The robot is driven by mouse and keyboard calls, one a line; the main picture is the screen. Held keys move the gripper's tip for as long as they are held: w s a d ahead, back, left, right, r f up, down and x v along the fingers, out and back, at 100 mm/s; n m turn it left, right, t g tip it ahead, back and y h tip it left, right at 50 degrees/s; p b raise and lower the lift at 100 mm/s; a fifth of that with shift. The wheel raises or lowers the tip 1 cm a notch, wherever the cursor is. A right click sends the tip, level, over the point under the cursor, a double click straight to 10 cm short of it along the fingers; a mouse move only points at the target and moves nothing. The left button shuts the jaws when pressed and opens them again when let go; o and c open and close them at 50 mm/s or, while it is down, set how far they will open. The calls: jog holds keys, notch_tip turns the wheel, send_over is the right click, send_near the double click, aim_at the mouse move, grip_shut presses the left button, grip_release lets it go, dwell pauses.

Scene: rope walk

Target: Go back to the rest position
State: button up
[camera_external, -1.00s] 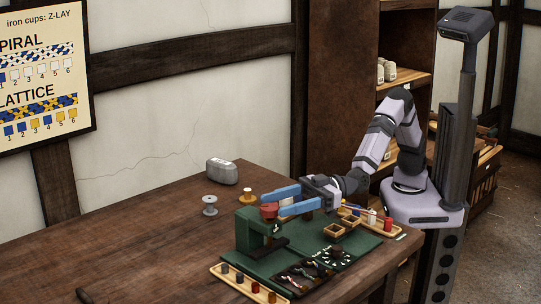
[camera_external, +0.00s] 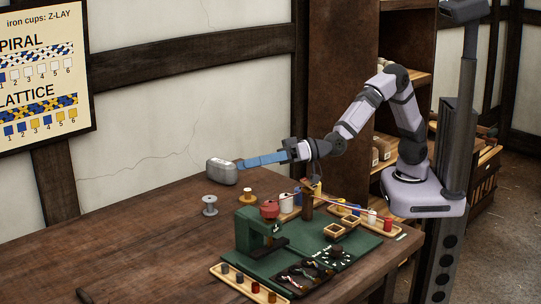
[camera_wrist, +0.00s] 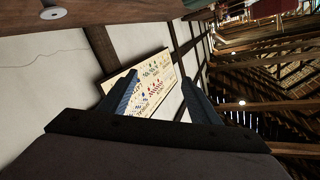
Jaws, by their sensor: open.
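My gripper (camera_external: 243,163) has long blue fingers and is raised above the back of the workbench, pointing left. In the external view its fingers overlap, and their tips appear close to a grey rounded box (camera_external: 222,171); I cannot tell the distance. In the wrist view my gripper (camera_wrist: 160,80) is open with nothing between its fingers. The wall chart shows between and beyond the fingers there. My arm is bent upward, clear of the bench.
On the workbench (camera_external: 130,240) stand a green press (camera_external: 258,232) with a red top, a grey spool (camera_external: 210,205), wooden trays of small spools (camera_external: 250,285) and a dark post (camera_external: 307,203). A wall chart (camera_external: 42,75) hangs at left. The bench's left part is mostly clear.

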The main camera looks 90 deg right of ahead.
jog(key=w+d+r+m+g+h+p, duration=0.1)
jog(key=d+m+h+p, duration=0.1)
jog(key=d, duration=0.7)
jog(key=w+d+r+m+h+p, duration=0.1)
jog(key=w+d+m+p, duration=0.15)
jog(key=d, duration=0.55)
jog(key=s+d+f+n+g+h, duration=0.25)
jog(key=s+d+f+g, duration=0.25)
jog(key=s+d+f, duration=0.65)
jog(key=s+d+f+n+g+h, duration=0.3)
jog(key=s+d+f, duration=0.5)
jog(key=d, duration=0.6)
jog(key=s+a+f+g+y+b, duration=0.1)
jog(key=s+a+f+g+b, duration=0.2)
jog(key=s+a+f+b, duration=0.4)
jog(key=s+a+f+g+y+b, duration=0.25)
jog(key=s+f+g+b, duration=0.2)
jog(key=s, duration=0.45)
notch_tip(320, 180, up, 20)
jog(key=h+p, duration=0.1)
jog(key=p, duration=2)
jog(key=shift+r+t+p, duration=0.25)
jog(key=shift+t+p, duration=0.05)
jog(key=shift+t, duration=0.05)
jog(key=shift+a, duration=0.1)
